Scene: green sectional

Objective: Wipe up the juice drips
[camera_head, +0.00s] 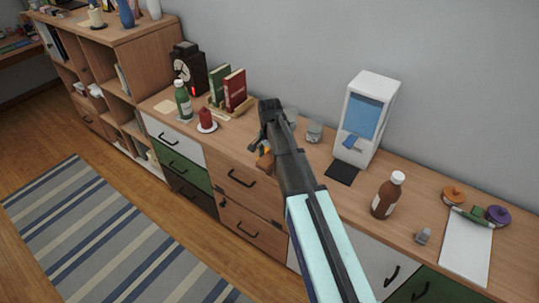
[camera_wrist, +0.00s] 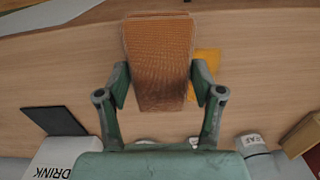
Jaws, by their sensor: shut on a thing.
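My gripper (camera_wrist: 161,84) is shut on an orange-brown block with a fine woven-looking texture (camera_wrist: 158,45), held between both fingers over the wooden counter. A flat yellow-orange patch (camera_wrist: 207,62) shows on the counter just right of the block in the wrist view, partly hidden by the block and a finger. I cannot tell whether it is juice or a flat item. In the head view my gripper (camera_head: 266,135) is over the counter's front side, with a bit of the orange block (camera_head: 265,160) showing below it. I cannot tell whether the block touches the counter.
A white drink dispenser (camera_head: 367,117) stands at the back with a dark mat (camera_head: 342,172) before it. Glass jars (camera_head: 314,131) stand left of it. A brown bottle (camera_head: 386,196), red candle (camera_head: 206,118), green bottle (camera_head: 183,101) and books (camera_head: 235,90) also occupy the counter.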

